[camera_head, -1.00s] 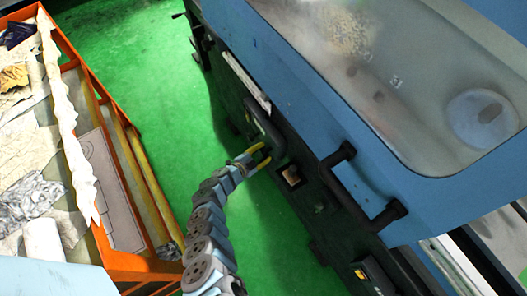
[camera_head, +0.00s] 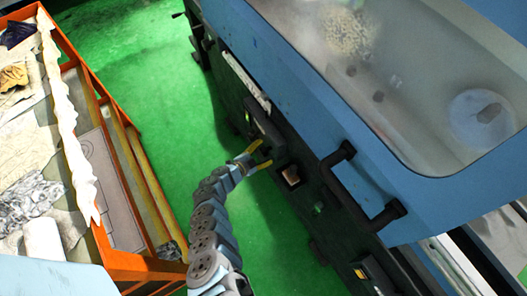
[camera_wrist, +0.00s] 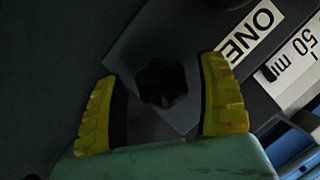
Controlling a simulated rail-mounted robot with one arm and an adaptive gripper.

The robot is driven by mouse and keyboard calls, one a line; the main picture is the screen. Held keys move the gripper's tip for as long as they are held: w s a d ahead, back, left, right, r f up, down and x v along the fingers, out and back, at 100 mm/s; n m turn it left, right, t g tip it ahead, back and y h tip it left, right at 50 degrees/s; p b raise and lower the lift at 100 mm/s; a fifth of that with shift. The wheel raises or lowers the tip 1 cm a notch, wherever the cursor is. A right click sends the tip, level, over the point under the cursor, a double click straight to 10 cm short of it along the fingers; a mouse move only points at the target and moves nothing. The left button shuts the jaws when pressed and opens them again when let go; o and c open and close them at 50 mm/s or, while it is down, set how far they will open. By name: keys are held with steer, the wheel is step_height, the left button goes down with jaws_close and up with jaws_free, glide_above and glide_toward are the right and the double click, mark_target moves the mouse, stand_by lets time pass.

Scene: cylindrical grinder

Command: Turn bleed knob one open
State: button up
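The bleed knob (camera_wrist: 163,82) is a dark, lobed knob on a grey plate in the wrist view, beside a white label (camera_wrist: 250,32) reading "ONE". My gripper (camera_wrist: 162,98) has its two yellow fingers spread, one on each side of the knob. Dark gaps show between the knob and both fingers, so it is not gripped. In the head view my gripper (camera_head: 261,156) is open at the dark front of the blue machine (camera_head: 290,110). I cannot make out the knob there.
A second label (camera_wrist: 300,62) with "50" lies right of the first. An orange cart (camera_head: 135,262) stands at left. Green floor (camera_head: 165,110) between is clear.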

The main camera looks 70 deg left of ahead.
steer(key=shift+s, duration=0.15)
steer(key=shift+s+r, duration=0.25)
steer(key=shift+s, duration=0.25)
steer(key=shift+s+d+r, duration=0.25)
steer(key=shift+s+d, duration=0.25)
steer(key=shift+s, duration=0.1)
steer(key=shift+v, duration=2.35)
